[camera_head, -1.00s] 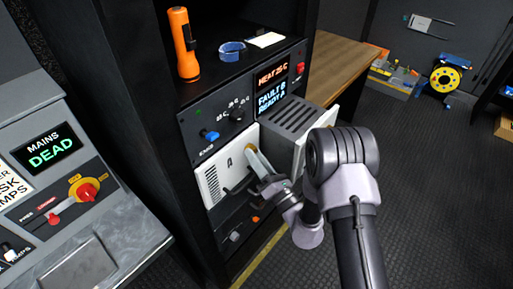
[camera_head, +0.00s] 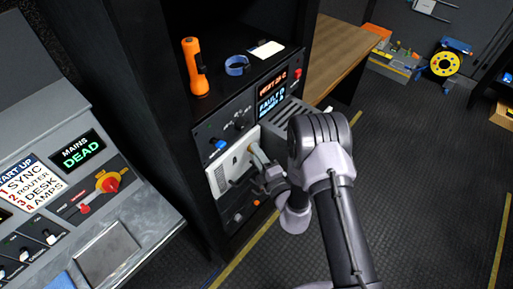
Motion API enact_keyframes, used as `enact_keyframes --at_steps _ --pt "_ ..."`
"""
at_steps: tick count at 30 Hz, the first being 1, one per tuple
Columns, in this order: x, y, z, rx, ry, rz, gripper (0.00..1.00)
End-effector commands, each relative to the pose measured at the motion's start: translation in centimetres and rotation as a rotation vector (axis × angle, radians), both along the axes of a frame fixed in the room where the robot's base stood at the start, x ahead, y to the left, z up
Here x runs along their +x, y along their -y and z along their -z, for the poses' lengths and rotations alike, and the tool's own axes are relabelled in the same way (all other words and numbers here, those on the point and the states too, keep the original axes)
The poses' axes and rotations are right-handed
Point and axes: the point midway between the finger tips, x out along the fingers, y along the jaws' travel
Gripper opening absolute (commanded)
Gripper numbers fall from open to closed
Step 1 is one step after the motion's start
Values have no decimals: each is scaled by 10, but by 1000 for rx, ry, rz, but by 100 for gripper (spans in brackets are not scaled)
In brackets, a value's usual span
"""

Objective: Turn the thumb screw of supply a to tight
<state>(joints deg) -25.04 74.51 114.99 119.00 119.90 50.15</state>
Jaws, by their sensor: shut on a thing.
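Supply A (camera_head: 219,180) is a white-fronted unit marked A, seated in the lower part of the black rack. Its thumb screw (camera_head: 252,148) is a small brass-coloured knob at the upper right of its front, mostly hidden by my fingers. My gripper (camera_head: 255,154) is shut on the thumb screw, with my arm reaching in from the lower right. The screw's exact turn cannot be made out.
A grey vented unit (camera_head: 287,116) sticks out of the rack just right of my gripper, partly behind my arm. An orange torch (camera_head: 195,68) and a blue tape roll (camera_head: 237,66) stand on the shelf above. A control desk (camera_head: 105,250) is at left.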

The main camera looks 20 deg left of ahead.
Motion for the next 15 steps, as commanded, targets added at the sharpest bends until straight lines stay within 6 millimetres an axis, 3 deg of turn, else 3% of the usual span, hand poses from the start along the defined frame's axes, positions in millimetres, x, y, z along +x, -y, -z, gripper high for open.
enact_keyframes --at_steps 15 --pt "2 1 -9 185 -446 1 0"
